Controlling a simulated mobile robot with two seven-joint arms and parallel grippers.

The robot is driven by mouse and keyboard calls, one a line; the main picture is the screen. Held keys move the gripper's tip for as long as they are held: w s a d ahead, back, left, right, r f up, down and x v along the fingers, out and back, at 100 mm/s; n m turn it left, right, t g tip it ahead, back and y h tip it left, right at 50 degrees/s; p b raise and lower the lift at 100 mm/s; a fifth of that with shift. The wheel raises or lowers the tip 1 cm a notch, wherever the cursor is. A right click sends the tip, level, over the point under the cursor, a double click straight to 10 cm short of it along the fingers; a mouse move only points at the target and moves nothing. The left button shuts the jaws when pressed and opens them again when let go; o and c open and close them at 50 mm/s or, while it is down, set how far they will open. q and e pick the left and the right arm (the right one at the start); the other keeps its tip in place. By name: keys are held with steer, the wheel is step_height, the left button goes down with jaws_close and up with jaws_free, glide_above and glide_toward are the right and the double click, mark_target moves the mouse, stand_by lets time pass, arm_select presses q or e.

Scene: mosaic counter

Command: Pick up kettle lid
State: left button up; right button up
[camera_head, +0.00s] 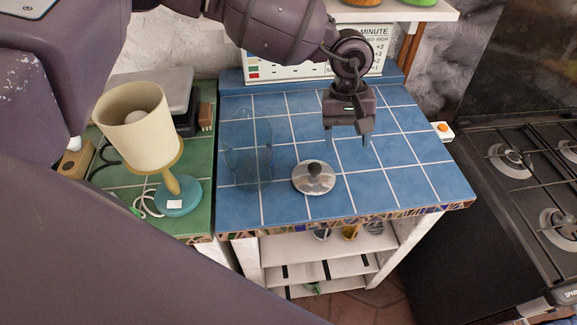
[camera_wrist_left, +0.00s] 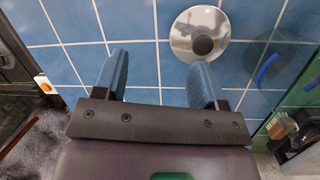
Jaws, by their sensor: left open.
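The kettle lid (camera_head: 300,180) is a round, shiny steel disc with a dark knob on top. It lies flat, knob up, on the blue tiled counter near its front edge. In the left wrist view the lid (camera_wrist_left: 185,35) shows at the top, right of centre, just beyond the right finger. My left gripper (camera_head: 347,140) points down above the counter, behind and a little right of the lid in the head view. Its blue-padded fingers (camera_wrist_left: 160,63) are apart with nothing between them. My right gripper is not in view.
A transparent glass vessel (camera_head: 247,150) stands left of the lid. A cream lamp (camera_head: 140,130) stands on the green tiles further left. A black gas stove (camera_head: 520,170) is at the right. Blue tiles (camera_head: 410,185) right of the lid are clear.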

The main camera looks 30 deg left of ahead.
arm_select(q)
steer(key=a+m+y, duration=0.2)
steer(key=a+m, duration=0.1)
steer(key=a, duration=0.2)
steer(key=m, duration=0.2)
glide_above(315, 166)
steer(key=w+d, duration=0.1)
step_height(315, 166, down, 5)
steer(key=shift+w+r, duration=0.1)
steer(key=shift+s+a+f, duration=0.15)
steer(key=shift+s+f, duration=0.05)
steer(key=shift+f, duration=0.5)
steer(key=f, duration=0.1)
steer(key=f+p, duration=0.1)
steer(key=s+f, duration=0.1)
steer(key=f, duration=0.1)
steer(key=shift+a, duration=0.3)
steer(key=shift+f, duration=0.3)
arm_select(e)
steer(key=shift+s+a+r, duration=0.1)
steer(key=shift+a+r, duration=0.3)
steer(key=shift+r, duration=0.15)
arm_select(q)
steer(key=c, duration=1)
steer(key=shift+c, duration=0.2)
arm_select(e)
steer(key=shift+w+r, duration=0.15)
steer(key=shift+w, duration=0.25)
